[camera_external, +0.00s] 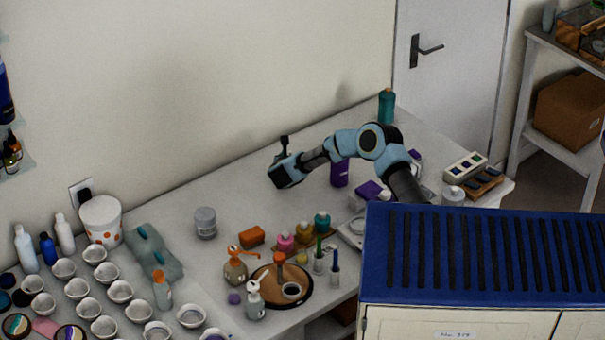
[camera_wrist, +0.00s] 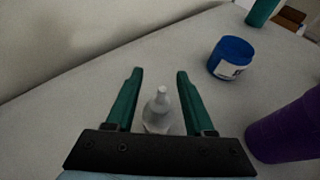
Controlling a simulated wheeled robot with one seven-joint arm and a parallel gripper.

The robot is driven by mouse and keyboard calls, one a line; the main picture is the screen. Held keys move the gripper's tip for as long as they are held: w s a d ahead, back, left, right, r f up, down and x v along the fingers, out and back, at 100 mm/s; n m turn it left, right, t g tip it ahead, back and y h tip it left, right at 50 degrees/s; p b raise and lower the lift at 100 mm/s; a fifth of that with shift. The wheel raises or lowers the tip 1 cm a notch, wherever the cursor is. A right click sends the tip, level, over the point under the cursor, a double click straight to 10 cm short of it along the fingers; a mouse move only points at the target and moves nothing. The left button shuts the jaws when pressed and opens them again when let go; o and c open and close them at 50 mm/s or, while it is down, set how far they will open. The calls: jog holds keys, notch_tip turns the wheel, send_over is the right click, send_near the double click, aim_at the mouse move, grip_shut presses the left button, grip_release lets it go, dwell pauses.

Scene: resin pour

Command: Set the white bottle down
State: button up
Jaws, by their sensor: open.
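The white bottle (camera_wrist: 160,108), with a narrow nozzle-like top, is upright between the fingers of my gripper (camera_wrist: 158,74) in the wrist view. The teal fingers are spread, with a visible gap on both sides of the bottle. Its lower part is hidden by the dark gripper body, so I cannot see its base meeting the table. In the external view my gripper (camera_external: 284,172) is low over the back of the table (camera_external: 150,215), near the wall. I cannot make out this bottle there; the arm and gripper seem to hide it.
A blue jar (camera_wrist: 231,60) stands beyond the right finger, and a purple container (camera_wrist: 286,130) is close on the right. A teal bottle (camera_external: 387,106) stands at the back corner. A grey jar (camera_external: 205,222) is left of my gripper, with clear table between.

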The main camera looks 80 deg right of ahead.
jog(key=b+v, duration=0.4)
jog(key=v, duration=0.8)
jog(key=shift+r, duration=0.1)
